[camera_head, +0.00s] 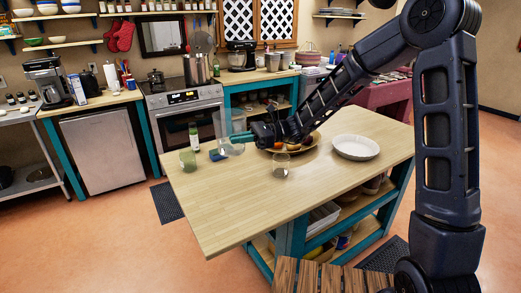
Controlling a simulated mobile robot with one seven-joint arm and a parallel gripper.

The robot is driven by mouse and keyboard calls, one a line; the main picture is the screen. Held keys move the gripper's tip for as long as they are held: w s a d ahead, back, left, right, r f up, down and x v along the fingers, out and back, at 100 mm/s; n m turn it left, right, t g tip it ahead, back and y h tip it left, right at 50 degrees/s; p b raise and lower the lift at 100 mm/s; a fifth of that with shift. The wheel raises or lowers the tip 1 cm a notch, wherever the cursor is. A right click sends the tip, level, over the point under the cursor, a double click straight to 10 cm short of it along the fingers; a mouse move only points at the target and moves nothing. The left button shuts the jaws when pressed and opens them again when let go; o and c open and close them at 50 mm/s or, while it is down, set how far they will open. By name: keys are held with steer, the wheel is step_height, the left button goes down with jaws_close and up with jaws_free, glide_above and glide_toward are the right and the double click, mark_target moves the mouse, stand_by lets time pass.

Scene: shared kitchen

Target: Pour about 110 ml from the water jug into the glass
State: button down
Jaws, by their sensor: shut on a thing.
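My gripper (241,138) is over the far left part of the wooden island table (235,205), shut on the clear water jug (228,128). The jug is see-through and small in this view, so its water level, exact tilt and height above the table are hard to tell. A clear drinking glass (281,166) stands upright on the table, to the right of the jug and nearer the camera. The jug is apart from the glass. I cannot make out any water in the glass.
A tan plate of food (309,146) and a white fluted dish (356,147) are to the right. The table's near part is clear.

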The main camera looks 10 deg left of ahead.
steer(key=s+d+f+m+t+y, duration=0.1)
steer(key=d+f+t, duration=0.3)
steer(key=d+f, duration=1.3)
steer(key=shift+s+d+m+y, duration=0.2)
steer(key=shift+d+m+y, duration=0.5)
steer(key=shift+d, duration=1.4)
